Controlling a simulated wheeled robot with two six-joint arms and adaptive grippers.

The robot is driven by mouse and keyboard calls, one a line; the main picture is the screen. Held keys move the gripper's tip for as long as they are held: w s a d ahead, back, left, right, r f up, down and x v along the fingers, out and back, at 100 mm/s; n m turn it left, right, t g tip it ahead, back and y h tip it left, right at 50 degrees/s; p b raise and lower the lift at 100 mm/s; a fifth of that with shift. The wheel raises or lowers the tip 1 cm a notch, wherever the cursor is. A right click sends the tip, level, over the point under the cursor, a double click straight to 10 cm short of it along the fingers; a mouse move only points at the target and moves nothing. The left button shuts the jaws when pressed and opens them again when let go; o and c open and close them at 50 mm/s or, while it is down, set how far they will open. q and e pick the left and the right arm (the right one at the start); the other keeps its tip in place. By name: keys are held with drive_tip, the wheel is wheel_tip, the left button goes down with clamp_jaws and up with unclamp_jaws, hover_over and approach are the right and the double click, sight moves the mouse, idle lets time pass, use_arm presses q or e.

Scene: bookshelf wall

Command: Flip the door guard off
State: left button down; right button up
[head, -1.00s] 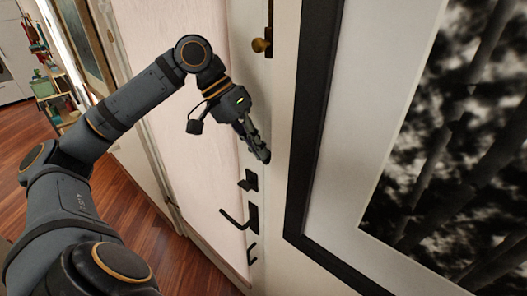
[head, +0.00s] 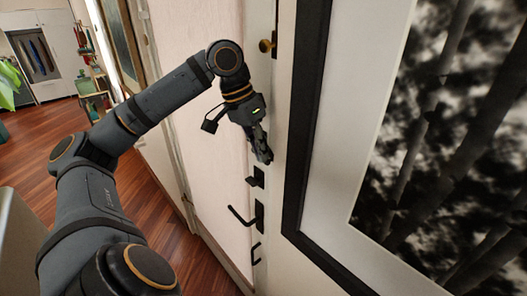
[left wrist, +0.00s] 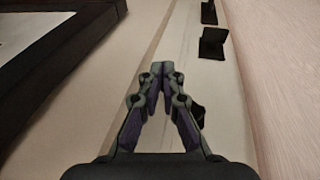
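My left gripper (head: 265,158) points down along the pale door edge in the head view, just above a small black fitting (head: 257,178). Its fingertips meet in the left wrist view (left wrist: 161,68), with nothing seen between them. A brass knob-like part on a dark plate (head: 265,45) sits higher on the door edge, above the gripper. I cannot tell for certain which fitting is the door guard. A black block-like fitting (left wrist: 213,43) stands ahead and right of the fingertips in the left wrist view. A dark shape (left wrist: 198,115) is partly hidden behind the right finger. My right gripper is out of view.
A large black-framed picture (head: 308,120) hangs close on the right. Wooden floor (head: 150,185) and a shelf (head: 92,95) lie to the left.

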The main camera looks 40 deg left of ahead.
use_arm(q)
drive_tip(key=shift+a+f+y+p, duration=0.2)
drive_tip(key=shift+a+f+y, duration=0.05)
drive_tip(key=shift+f+y, duration=0.5)
drive_tip(key=shift+a+f+y+p, duration=0.15)
drive_tip(key=shift+a+f+y, duration=0.1)
drive_tip(key=shift+f+y, duration=0.45)
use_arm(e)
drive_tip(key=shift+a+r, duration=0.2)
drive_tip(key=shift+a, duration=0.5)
use_arm(q)
drive_tip(key=shift+r, duration=0.1)
